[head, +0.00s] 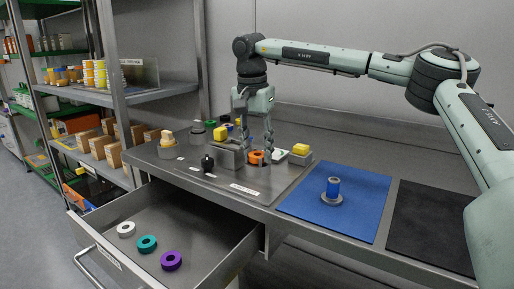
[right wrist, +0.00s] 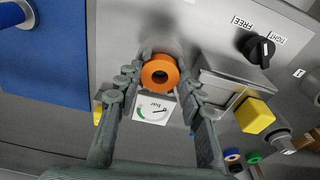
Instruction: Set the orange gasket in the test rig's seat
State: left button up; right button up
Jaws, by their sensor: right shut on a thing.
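The orange gasket (right wrist: 174,72) is a thick ring with its dark hole facing the camera in the right wrist view. It also shows low over the steel bench plate in the head view (head: 257,157). My right gripper (right wrist: 160,66) is shut on it, one finger on each side; in the head view the gripper (head: 256,150) points down at the plate. The test rig's steel block (head: 228,155) stands right beside the gripper. A white gauge (right wrist: 152,110) lies close to the gasket. The seat is hidden, and I cannot tell whether the gasket touches anything below. My left gripper is out of view.
A black FREE/TIGHT knob (right wrist: 260,49) stands near the block. A yellow block (head: 301,149) sits beside the gauge. A blue mat (head: 350,196) holds a blue cylinder on a grey base. An open drawer (head: 195,217) holds white, teal and purple rings. The black mat (head: 430,225) is clear.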

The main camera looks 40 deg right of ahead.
jog(key=shift+p, duration=0.35)
dwell(0.9)
jog(key=shift+f, duration=0.1)
dwell(0.3)
jog(key=o, duration=1)
jog(key=o, duration=0.4)
jog(key=shift+a+p, duration=0.1)
jog(key=shift+p, duration=0.2)
